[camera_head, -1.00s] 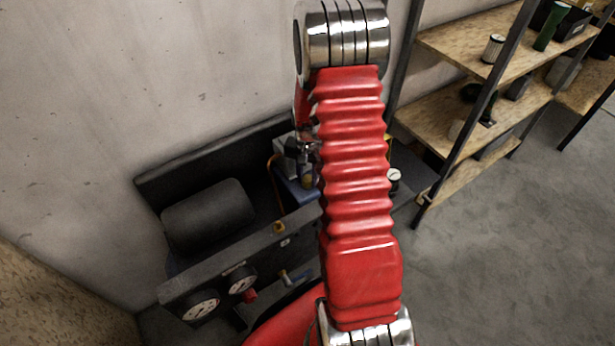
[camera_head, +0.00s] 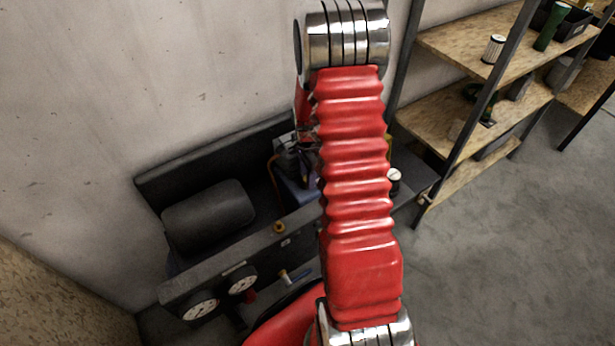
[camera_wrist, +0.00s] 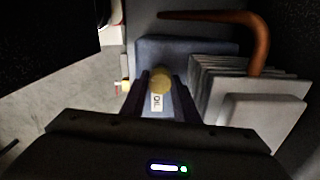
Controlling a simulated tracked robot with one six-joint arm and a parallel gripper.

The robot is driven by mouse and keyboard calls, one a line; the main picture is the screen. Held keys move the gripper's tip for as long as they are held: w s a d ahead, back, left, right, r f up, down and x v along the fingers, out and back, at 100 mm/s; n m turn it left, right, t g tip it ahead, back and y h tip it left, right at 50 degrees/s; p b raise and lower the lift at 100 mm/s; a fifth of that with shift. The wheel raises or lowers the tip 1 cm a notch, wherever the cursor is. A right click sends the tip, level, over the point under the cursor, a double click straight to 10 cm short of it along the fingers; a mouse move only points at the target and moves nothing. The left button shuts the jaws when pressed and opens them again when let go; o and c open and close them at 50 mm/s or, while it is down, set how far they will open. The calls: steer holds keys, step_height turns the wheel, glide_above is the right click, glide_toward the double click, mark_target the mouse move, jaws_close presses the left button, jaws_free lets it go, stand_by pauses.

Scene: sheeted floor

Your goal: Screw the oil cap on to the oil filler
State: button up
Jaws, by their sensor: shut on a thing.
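My gripper (camera_wrist: 161,92) shows in the wrist view, its two dark fingers closed around a round yellow oil cap (camera_wrist: 161,80). A white label reading OIL (camera_wrist: 157,102) lies just below the cap in the picture, on the blue machine body (camera_wrist: 190,48). The oil filler itself is not visible; the cap and fingers cover that spot, so I cannot tell whether the cap touches it. In the head view my red arm hides most of the gripper, and the blue machine body (camera_head: 296,190) shows beside it.
A grey finned block (camera_wrist: 225,85) and a copper pipe (camera_wrist: 225,17) stand close right of the fingers. In the head view, a black cylinder (camera_head: 208,216) and gauges (camera_head: 199,308) sit left on the dark frame. Shelves (camera_head: 460,100) stand right, with open floor (camera_head: 510,240) before them.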

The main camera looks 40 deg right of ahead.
steer(key=shift+m, duration=0.5)
steer(key=o, duration=1.2)
steer(key=shift+c, duration=0.2)
steer(key=shift+c, duration=0.8)
steer(key=n, duration=0.4)
steer(key=shift+n, duration=0.3)
steer(key=n, duration=0.9)
steer(key=shift+n, duration=0.3)
steer(key=n, duration=0.5)
